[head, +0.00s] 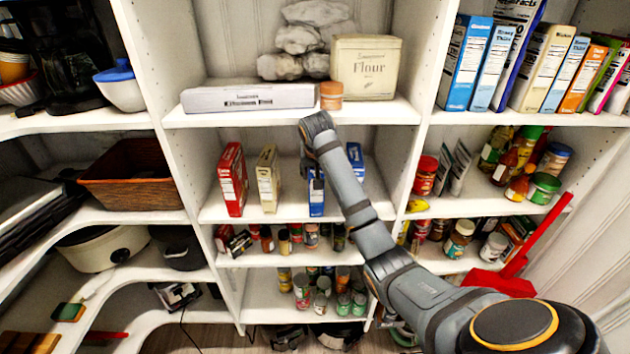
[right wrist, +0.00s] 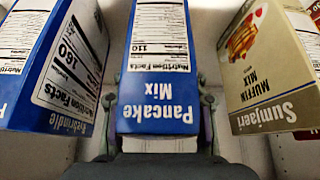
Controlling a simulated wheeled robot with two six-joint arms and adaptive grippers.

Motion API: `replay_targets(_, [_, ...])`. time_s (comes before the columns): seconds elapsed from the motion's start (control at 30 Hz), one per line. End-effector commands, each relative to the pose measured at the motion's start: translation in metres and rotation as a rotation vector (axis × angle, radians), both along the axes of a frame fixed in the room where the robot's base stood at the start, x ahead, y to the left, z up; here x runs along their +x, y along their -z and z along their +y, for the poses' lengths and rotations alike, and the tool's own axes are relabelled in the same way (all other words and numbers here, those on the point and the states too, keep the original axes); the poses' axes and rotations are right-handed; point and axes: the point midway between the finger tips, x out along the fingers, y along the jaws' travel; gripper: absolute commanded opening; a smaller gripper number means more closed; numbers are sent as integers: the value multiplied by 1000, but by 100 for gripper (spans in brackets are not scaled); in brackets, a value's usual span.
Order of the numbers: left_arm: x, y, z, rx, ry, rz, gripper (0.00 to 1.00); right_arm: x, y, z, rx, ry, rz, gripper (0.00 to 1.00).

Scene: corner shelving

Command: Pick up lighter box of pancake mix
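A blue and white pancake mix box (head: 317,197) stands on the middle shelf, partly hidden by my right arm. In the right wrist view the pancake mix box (right wrist: 158,95) appears upside down, between the fingers of my right gripper (right wrist: 157,130). One finger is close along each side of the box; I see no clear squeeze on it. In the head view the right gripper (head: 314,172) is largely hidden behind its own wrist. Another blue box (head: 355,160) stands to the right, behind the arm; it also shows in the right wrist view (right wrist: 62,65). My left gripper is out of view.
A cream muffin mix box (head: 267,178) stands left of the pancake mix box, also seen in the right wrist view (right wrist: 262,70). A red box (head: 232,180) is farther left. The shelf above, with a flour container (head: 365,68), overhangs. Cans stand on the shelves below.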

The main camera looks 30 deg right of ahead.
Motion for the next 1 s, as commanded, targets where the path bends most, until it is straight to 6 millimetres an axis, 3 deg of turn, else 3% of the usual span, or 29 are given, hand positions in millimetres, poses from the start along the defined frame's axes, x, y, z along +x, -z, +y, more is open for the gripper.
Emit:
replay_targets(0.1, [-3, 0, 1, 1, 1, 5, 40, 0, 0, 0, 1, 0, 1, 21])
replay_targets(0.4, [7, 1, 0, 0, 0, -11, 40, 0, 0, 0, 1, 0, 0, 21])
replay_targets(0.6, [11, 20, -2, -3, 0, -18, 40, 1, -1, 0, 0, 0, -4, 21])
replay_targets(0.87, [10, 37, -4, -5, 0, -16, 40, -57, -3, 10, -4, -1, -2, 21])
replay_targets(1.0, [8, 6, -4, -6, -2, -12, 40, -90, -14, 17, -6, -1, 5, 21])
